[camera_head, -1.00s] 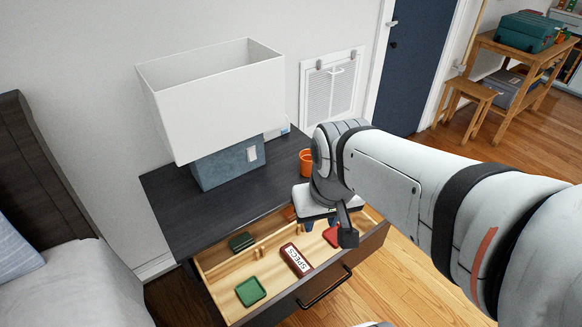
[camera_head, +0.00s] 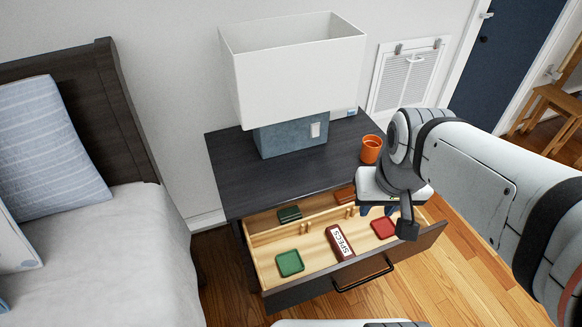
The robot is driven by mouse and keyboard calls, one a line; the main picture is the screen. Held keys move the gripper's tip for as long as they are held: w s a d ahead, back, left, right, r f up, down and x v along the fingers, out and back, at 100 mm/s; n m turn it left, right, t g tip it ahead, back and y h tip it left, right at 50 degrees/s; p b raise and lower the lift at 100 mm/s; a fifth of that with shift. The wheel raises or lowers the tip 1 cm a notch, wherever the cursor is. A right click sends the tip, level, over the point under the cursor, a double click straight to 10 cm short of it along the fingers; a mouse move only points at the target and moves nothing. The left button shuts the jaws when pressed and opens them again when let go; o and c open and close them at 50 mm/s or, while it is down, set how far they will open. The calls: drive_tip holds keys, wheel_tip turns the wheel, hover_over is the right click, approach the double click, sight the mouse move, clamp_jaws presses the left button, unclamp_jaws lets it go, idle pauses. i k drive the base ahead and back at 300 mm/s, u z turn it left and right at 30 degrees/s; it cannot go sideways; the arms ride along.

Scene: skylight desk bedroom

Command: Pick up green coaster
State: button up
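The green coaster (camera_head: 289,262) is a small square with a raised rim. It lies flat in the front left part of the open drawer (camera_head: 322,270). My gripper (camera_head: 377,210) points down over the right part of the drawer, near the red coaster (camera_head: 383,228) and well to the right of the green one. Its two dark blue fingertips show apart with nothing seen between them, so it looks open. The arm hides part of the drawer's right end.
A red case marked SPECS (camera_head: 340,242) lies right of the green coaster. A dark green item (camera_head: 289,214) sits behind a wooden divider. The nightstand (camera_head: 232,175) bears a lamp (camera_head: 295,75) and an orange cup (camera_head: 371,149). A bed (camera_head: 120,255) stands at left.

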sight(290, 263)
drive_tip(key=u, duration=0.85)
drive_tip(key=k, duration=0.45)
drive_tip(key=z, duration=0.15)
drive_tip(key=i, duration=0.5)
drive_tip(key=u, duration=0.05)
